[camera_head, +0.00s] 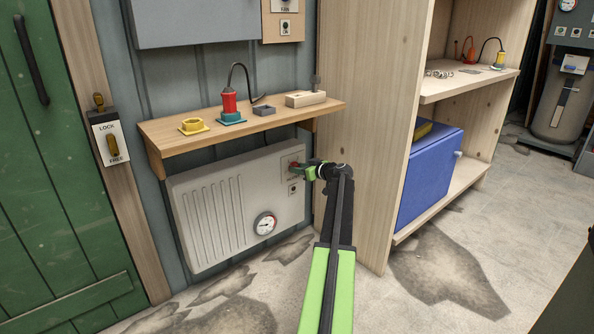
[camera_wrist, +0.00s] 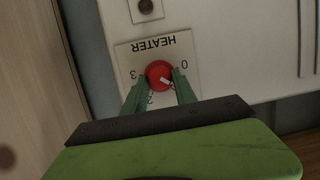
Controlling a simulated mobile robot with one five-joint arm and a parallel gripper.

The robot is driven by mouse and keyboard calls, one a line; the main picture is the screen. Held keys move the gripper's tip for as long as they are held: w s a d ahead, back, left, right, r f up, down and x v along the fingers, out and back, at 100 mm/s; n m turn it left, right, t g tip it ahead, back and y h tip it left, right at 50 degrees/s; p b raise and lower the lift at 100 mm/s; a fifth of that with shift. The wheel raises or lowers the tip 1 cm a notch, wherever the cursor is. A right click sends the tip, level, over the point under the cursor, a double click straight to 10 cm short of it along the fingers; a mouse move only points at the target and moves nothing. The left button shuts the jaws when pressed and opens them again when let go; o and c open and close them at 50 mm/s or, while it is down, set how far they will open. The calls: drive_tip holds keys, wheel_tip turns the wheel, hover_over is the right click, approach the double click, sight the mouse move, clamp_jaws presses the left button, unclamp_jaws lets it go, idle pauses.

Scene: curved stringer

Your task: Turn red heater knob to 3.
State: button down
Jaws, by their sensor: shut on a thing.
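The red heater knob (camera_wrist: 159,72) sits on a pale plate (camera_wrist: 126,55) marked HEATER, which appears upside down in the wrist view. The 0 is right of the knob, the 3 left and the 2 below; a finger seems to cover where a 1 would be. The knob's white mark points down and right in this view, between the 0 and the 2. My gripper (camera_wrist: 161,78) is shut on the knob, one green finger on each side. In the head view my gripper (camera_head: 303,170) reaches the upper right of the heater (camera_head: 215,205).
A wooden shelf (camera_head: 165,137) with a yellow socket, a red plug and small blocks hangs above the heater. A round gauge (camera_head: 265,223) is on the heater's lower right. The floor in front is clear.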

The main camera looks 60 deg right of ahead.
drive_tip(key=m+t+y+b, duration=0.1)
drive_tip(key=m, duration=0.2)
drive_tip(key=m+t+y+b, duration=0.1)
drive_tip(key=m+b, duration=0.1)
drive_tip(key=m, duration=0.1)
drive_tip(key=f+m+y+b, duration=0.1)
drive_tip(key=m+b, duration=0.1)
drive_tip(key=m, duration=0.1)
drive_tip(key=shift+w+t+y, duration=0.1)
drive_tip(key=shift+t+y, duration=0.2)
drive_tip(key=shift+t, duration=0.1)
drive_tip(key=shift+r+m, duration=0.1)
drive_tip(key=shift+m, duration=0.3)
drive_tip(key=c, duration=1)
unclamp_jaws()
drive_tip(key=shift+d, duration=0.1)
drive_tip(key=shift+d, duration=0.1)
